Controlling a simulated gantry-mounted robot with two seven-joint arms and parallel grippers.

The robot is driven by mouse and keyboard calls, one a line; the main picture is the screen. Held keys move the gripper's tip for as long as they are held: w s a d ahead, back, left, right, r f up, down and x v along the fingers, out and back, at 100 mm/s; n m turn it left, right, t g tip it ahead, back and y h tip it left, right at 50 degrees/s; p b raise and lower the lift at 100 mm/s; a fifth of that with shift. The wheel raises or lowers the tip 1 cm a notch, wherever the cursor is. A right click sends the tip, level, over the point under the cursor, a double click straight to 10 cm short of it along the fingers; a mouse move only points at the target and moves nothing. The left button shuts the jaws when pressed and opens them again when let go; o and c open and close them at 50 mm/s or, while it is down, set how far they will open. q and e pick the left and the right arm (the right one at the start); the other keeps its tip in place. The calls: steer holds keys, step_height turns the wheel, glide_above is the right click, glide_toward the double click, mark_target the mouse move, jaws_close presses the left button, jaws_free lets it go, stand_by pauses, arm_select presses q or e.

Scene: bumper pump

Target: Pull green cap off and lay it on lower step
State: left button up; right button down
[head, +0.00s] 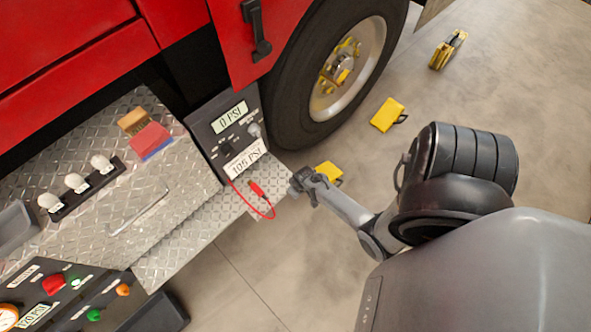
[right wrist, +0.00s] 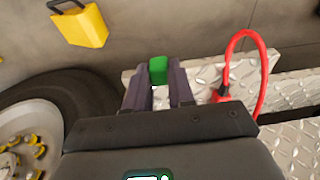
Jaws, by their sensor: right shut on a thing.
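In the right wrist view, the green cap (right wrist: 158,70) sits between the fingertips of my right gripper (right wrist: 158,84), which is shut on it. In the head view, my right gripper (head: 300,182) is at the right edge of the lower step (head: 208,213), below the pump panel (head: 222,110); the cap is hidden there. The step's diamond-plate surface shows just behind and right of the cap in the right wrist view. I cannot tell whether the cap touches anything besides the fingers. My left gripper is not in view.
A red cable with a red plug (head: 257,190) loops over the step close to my right gripper. The big wheel (head: 335,75) stands behind. Yellow blocks (head: 388,115) lie on the floor to the right. The upper step holds a brush (head: 133,122), a red-blue block (head: 152,140) and white knobs.

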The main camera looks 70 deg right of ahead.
steer(key=r, duration=0.2)
steer(key=w+d+p, duration=0.1)
steer(key=shift+w+r+g, duration=0.1)
steer(key=shift+r+g, duration=0.2)
steer(key=shift+r, duration=0.1)
steer(key=shift+g+y, duration=0.4)
steer(key=shift+g, duration=0.3)
steer(key=w+d+b, duration=0.2)
steer(key=w+b, duration=0.1)
steer(key=w+d+f+b, duration=0.1)
steer(key=w+b, duration=0.2)
steer(key=b, duration=0.1)
steer(key=w+d+b, duration=0.2)
steer(key=w+b, duration=0.2)
steer(key=shift+d+f, duration=0.35)
steer(key=shift+f, duration=0.05)
steer(key=shift+f+b, duration=0.4)
steer(key=shift+f, duration=0.25)
steer(key=shift+f+b, duration=0.35)
steer(key=shift+f, duration=0.4)
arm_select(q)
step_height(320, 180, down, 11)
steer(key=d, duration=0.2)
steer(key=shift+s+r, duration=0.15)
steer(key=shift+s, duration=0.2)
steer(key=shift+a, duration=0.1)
arm_select(e)
steer(key=c, duration=0.9)
jaws_free()
